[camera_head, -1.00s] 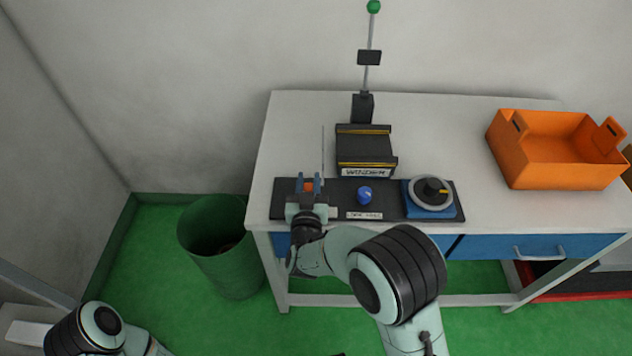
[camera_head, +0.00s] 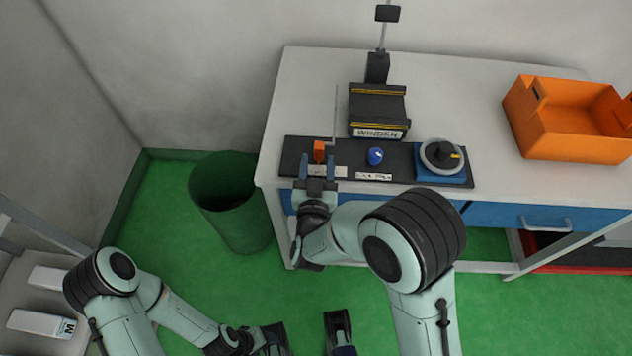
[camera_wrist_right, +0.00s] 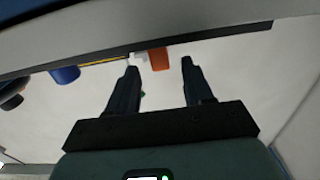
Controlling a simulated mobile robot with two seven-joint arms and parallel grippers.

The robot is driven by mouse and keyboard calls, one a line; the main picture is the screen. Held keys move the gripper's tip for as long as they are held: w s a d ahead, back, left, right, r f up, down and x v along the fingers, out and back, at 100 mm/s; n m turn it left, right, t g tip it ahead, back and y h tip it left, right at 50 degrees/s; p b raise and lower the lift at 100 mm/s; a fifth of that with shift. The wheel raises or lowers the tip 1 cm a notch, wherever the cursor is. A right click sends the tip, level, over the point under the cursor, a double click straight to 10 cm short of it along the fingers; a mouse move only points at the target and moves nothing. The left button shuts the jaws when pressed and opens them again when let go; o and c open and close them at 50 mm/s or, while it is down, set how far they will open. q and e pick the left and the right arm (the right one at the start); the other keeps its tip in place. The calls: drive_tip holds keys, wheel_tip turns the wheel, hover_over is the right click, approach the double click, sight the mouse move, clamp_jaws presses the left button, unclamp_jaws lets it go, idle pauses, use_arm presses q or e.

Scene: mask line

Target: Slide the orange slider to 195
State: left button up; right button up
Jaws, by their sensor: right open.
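The orange slider (camera_head: 319,151) stands up from the left part of the black control panel (camera_head: 401,181) on the table's front edge. A pale label (camera_head: 341,172) in front of it is partly hidden by my right gripper, and its numbers cannot be read. My right gripper (camera_head: 317,160) is open and empty, with its fingertips just in front of the slider. In the right wrist view, the slider (camera_wrist_right: 158,59) shows between and slightly beyond the open fingertips (camera_wrist_right: 160,67).
Right of the slider are a blue knob (camera_head: 375,156) and a black dial on a blue base (camera_head: 443,178). The black winder box (camera_head: 377,108) stands behind. An orange crate (camera_head: 565,146) is at the right. A green bin (camera_head: 232,218) stands left of the table.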

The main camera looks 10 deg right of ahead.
drive_tip(key=v, duration=0.6)
idle(0.5)
